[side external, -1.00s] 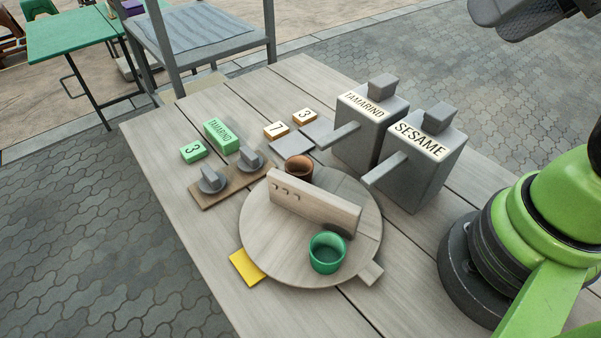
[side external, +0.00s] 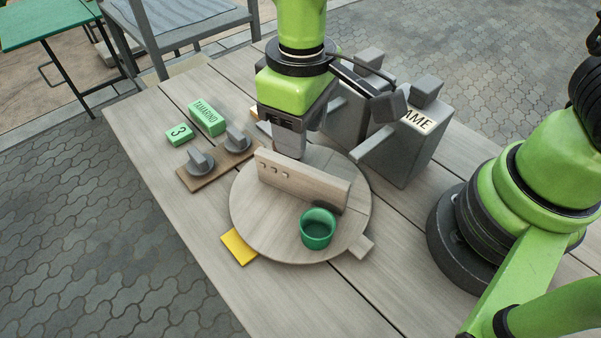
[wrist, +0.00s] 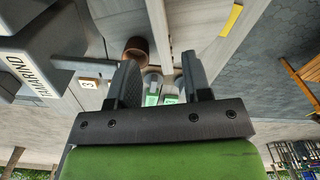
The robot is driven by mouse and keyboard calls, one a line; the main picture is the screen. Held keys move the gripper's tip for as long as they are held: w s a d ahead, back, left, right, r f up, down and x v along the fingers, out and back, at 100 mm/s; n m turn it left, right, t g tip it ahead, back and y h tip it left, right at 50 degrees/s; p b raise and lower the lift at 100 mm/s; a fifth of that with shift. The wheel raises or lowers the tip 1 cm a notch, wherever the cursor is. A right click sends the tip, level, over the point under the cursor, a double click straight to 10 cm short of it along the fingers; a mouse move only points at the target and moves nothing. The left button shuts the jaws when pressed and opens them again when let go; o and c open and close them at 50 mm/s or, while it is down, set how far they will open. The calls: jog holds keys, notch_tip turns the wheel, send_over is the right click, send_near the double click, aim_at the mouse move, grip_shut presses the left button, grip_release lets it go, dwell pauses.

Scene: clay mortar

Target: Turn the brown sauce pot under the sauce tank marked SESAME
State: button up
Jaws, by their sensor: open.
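The brown sauce pot (wrist: 136,46) shows in the wrist view, on the round wooden turntable (side external: 255,230) beside its upright divider (side external: 300,181). In the side view my gripper hides it. The green pot (side external: 318,229) stands on the divider's near side. The SESAME tank (side external: 405,153) is at the right, its spout (side external: 372,145) reaching toward the turntable. My gripper (side external: 289,148) is low over the turntable's far side, behind the divider. In the wrist view its fingers (wrist: 160,62) are apart with no pot between them; the brown pot is near the left finger.
The TAMARIND tank (wrist: 30,72) is beside the SESAME tank, partly behind my arm. Two knobs (side external: 200,161) on a board and green blocks (side external: 207,116) are at the left. A yellow marker (side external: 238,247) and a small tab (side external: 361,247) are at the turntable's edge.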

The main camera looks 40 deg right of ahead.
aim_at(301, 167)
notch_tip(301, 167, down, 10)
jog(key=shift+f, duration=0.1)
dwell(0.4)
grip_shut()
